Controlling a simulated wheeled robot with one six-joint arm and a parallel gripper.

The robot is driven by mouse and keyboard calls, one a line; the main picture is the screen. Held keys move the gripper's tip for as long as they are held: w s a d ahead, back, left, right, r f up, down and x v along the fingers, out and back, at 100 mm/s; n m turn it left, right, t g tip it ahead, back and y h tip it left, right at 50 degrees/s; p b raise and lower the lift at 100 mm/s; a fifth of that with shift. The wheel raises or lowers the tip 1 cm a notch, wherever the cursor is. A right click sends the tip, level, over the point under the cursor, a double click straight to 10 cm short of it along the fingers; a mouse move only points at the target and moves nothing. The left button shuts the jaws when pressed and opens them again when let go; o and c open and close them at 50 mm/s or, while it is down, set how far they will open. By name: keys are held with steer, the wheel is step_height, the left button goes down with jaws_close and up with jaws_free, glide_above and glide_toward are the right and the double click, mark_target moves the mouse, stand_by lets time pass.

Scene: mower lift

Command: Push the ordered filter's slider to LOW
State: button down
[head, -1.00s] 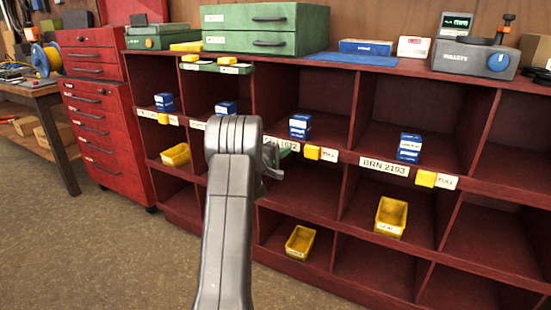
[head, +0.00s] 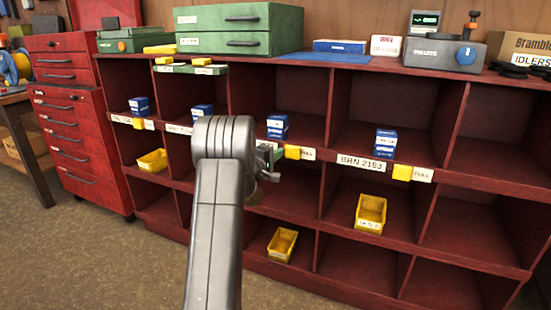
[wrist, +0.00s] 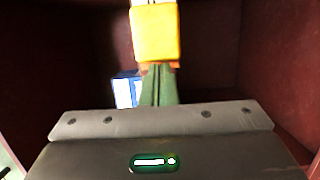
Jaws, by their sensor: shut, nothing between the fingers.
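Yellow sliders sit on the front edge of the red rack's middle shelf: one (head: 292,152) just right of my gripper (head: 270,165), one (head: 402,172) beside the BRN 2193 label (head: 365,163), and one (head: 137,123) at left. Each has a FULL tag at its right. Blue filter boxes stand behind the edge, such as one (head: 277,127) above my gripper and one (head: 385,143) at right. In the wrist view my shut, empty green fingers (wrist: 159,82) point at a yellow block (wrist: 155,35), close to or touching it; I cannot tell which. My arm hides part of the labels.
Yellow bins (head: 370,213) (head: 282,244) (head: 152,160) stand in lower bays. Green drawers (head: 237,30) and a grey device (head: 443,52) are on the rack top. A red tool chest (head: 75,120) is at left. Brown floor is open at lower left.

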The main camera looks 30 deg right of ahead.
steer(key=s+d+b, duration=0.2)
steer(key=s+b, duration=0.1)
steer(key=b, duration=0.1)
steer(key=shift+s+d+f, duration=0.1)
steer(key=shift+d+f, duration=0.15)
steer(key=shift+d, duration=0.15)
steer(key=shift+s+d+r+b, duration=0.25)
steer(key=shift+s+d+b, duration=0.05)
steer(key=shift+s+b, duration=0.1)
steer(key=shift+w+a, duration=0.3)
glide_toward(293, 154)
steer(key=a, duration=0.2)
steer(key=w+a, duration=0.1)
steer(key=a, duration=0.1)
steer(key=shift+w, duration=0.2)
steer(key=shift+d, duration=0.1)
